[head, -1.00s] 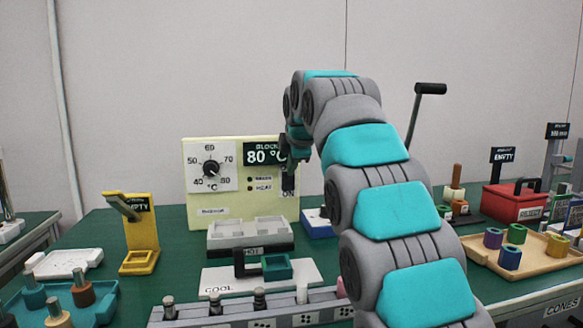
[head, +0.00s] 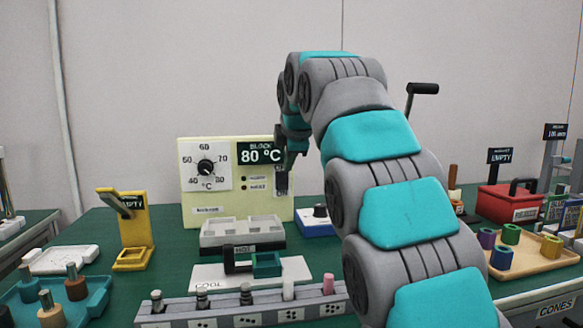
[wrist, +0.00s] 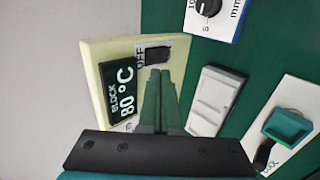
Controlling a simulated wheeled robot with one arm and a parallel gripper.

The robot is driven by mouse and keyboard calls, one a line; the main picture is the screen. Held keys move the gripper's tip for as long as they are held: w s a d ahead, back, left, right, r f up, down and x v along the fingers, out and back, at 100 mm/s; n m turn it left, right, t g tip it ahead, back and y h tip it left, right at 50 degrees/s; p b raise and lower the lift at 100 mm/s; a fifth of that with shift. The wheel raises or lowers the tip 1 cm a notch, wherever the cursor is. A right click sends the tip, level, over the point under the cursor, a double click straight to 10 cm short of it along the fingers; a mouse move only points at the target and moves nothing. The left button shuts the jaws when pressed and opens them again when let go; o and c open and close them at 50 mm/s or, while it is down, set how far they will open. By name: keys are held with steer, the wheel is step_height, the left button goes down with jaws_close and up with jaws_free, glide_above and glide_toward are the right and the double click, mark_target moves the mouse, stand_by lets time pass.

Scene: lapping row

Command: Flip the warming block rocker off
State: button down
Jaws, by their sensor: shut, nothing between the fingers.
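The warming block's pale yellow control panel (head: 215,212) stands upright at the back of the green bench. It carries a dial (head: 206,167) and a display (head: 260,153) reading 80 °C. The dark rocker (head: 281,184) is at the panel's right side; it also shows in the wrist view (wrist: 155,53), beside an OFF label. Its tilt is too small to tell. My gripper (head: 289,166) is shut and empty, just above the rocker in the head view. In the wrist view its fingertips (wrist: 161,72) appear close to the rocker; I cannot tell whether they touch.
A pale block (head: 243,233) marked HOT sits before the panel, with a white COOL plate (head: 210,277) nearer. A yellow stand (head: 137,240) is left. A blue-based box (head: 317,222) stands right of the panel. A vial rack (head: 235,306) lies in front.

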steer(key=w+r+p+v, duration=0.1)
steer(key=v, duration=0.7)
steer(key=shift+a+r, duration=0.15)
steer(key=shift+a, duration=0.05)
steer(key=shift+s, duration=0.15)
